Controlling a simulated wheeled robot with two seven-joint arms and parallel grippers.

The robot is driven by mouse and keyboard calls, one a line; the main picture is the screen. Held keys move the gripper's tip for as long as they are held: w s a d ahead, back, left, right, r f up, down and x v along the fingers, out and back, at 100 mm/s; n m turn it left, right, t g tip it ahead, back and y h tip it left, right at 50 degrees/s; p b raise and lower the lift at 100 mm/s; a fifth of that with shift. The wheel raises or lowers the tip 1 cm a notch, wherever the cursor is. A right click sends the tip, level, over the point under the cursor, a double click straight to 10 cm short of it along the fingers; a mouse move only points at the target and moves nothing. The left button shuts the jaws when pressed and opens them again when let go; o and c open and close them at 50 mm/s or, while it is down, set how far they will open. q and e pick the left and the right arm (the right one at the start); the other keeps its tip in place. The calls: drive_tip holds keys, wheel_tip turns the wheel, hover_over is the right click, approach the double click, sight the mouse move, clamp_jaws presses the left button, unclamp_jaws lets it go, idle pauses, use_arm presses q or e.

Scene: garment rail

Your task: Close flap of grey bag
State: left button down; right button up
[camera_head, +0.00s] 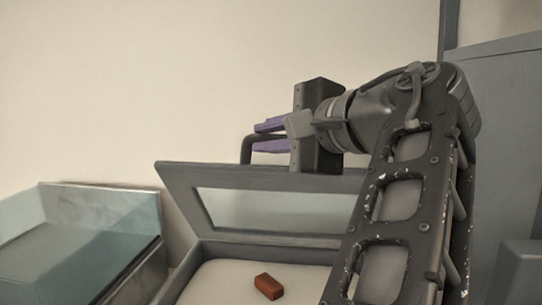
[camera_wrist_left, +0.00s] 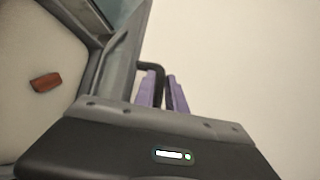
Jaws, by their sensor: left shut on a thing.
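The grey thing in view looks like a shallow grey container (camera_head: 182,272) with a pale inside. Its flap is a grey framed lid (camera_head: 182,190) with a clear window, and it stands raised at the back. A dark bar handle (camera_head: 246,150) sticks up from the flap's top edge. My left gripper (camera_head: 262,136) has purple fingers and is shut on this handle. The left wrist view shows the handle (camera_wrist_left: 160,72) between the fingers, beside the flap's frame (camera_wrist_left: 128,55). My right gripper is not in view.
A red-brown block (camera_head: 268,286) lies inside the container. A clear-walled bin (camera_head: 105,210) stands at the left. A grey panel (camera_head: 505,110) rises at the right. The wall behind is bare, with free room above the flap.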

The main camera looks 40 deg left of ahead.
use_arm(q)
drive_tip(key=shift+s+d+f, duration=0.15)
drive_tip(key=shift+s, duration=0.1)
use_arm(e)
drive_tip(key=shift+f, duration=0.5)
use_arm(q)
drive_tip(key=c, duration=1.4)
unclamp_jaws()
drive_tip(key=shift+o, duration=0.2)
drive_tip(key=p+v, duration=0.4)
drive_tip(key=v, duration=0.3)
drive_tip(key=shift+d, duration=0.45)
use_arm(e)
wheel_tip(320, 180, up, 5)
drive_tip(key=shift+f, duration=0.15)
use_arm(q)
drive_tip(key=shift+s, duration=0.1)
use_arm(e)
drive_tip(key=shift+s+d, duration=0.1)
